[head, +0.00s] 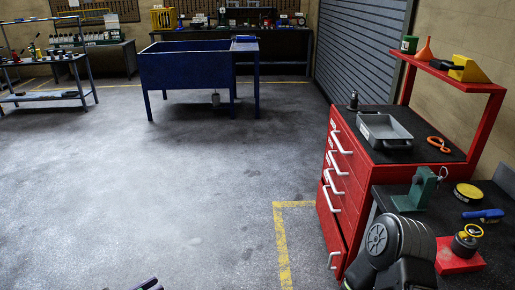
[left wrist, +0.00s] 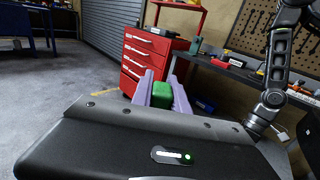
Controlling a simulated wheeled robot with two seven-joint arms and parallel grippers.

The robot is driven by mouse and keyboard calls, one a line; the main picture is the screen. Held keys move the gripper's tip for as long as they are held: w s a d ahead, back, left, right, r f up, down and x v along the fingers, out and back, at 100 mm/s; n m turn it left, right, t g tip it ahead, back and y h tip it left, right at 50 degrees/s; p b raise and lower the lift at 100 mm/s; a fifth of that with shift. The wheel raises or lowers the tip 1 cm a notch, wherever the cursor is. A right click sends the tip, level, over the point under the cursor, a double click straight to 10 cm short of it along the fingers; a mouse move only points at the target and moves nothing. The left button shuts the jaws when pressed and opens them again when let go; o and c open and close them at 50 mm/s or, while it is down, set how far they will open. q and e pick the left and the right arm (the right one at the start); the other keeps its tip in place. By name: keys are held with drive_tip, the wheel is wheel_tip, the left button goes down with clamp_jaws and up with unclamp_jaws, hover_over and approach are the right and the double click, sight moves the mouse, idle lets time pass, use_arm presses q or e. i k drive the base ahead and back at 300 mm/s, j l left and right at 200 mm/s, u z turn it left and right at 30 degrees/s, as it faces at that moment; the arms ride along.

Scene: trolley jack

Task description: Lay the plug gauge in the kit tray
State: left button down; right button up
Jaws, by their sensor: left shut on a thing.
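In the head view only the purple fingertips of my left gripper (head: 148,285) show at the bottom edge, well left of the cabinet and tray. My right gripper is not in view.
A red shelf (head: 450,76) overhangs the cabinet's back. The dark bench in front holds a green stand (head: 418,190) and a red block (head: 459,257). The floor at left is clear.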

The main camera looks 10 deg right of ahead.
sight(381, 135)
drive_tip(key=i, duration=2.8)
drive_tip(key=z, duration=3.25)
